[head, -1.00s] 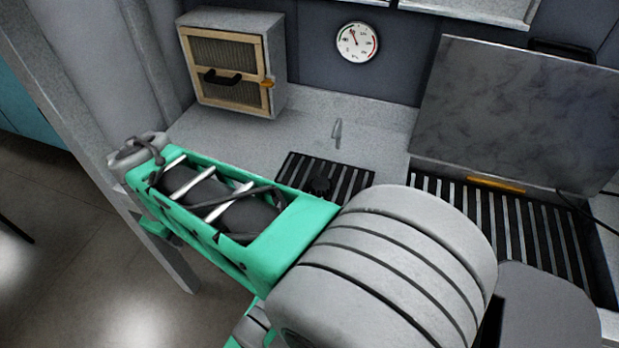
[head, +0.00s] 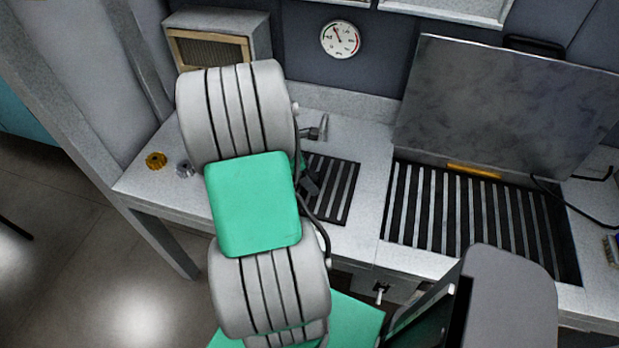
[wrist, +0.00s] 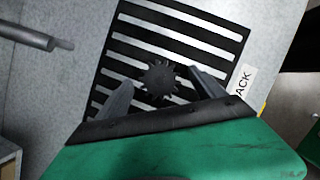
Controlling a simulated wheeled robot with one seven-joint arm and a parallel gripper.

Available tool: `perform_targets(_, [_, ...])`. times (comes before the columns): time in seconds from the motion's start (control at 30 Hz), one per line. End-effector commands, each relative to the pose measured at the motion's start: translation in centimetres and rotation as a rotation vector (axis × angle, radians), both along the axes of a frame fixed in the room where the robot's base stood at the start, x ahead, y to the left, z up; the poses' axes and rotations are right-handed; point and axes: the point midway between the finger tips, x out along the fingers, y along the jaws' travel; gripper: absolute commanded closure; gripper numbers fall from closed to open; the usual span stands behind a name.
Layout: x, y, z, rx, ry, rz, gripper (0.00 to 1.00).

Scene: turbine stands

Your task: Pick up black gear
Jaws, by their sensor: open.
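The black gear (wrist: 160,80) shows toothed and dark in the wrist view, over the slatted black grate (wrist: 205,27). My gripper (wrist: 161,79) is open, with one finger to the left of the gear and one to the right. The gear appears between the fingertips, and I cannot tell how far below them it is. Neither finger clearly touches it. In the head view, my arm hides most of the gripper, and the gear cannot be made out clearly beside it.
A wooden-framed cabinet (head: 262,38) stands behind my arm. A larger slatted grate (head: 480,220) and a tilted grey panel (head: 505,105) are at right. A label (wrist: 245,83) sits beside the small grate.

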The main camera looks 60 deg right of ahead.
Motion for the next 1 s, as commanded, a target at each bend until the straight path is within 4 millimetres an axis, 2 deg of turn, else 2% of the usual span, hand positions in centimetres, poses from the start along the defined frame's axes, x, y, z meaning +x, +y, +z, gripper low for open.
perform_targets(0.27, [-0.08,-0.12,-0.44,-0.001,-0.001,0.001,0.23])
perform_targets(1.0, [-0.07,-0.09,-0.41,-0.001,-0.002,0.001,0.83])
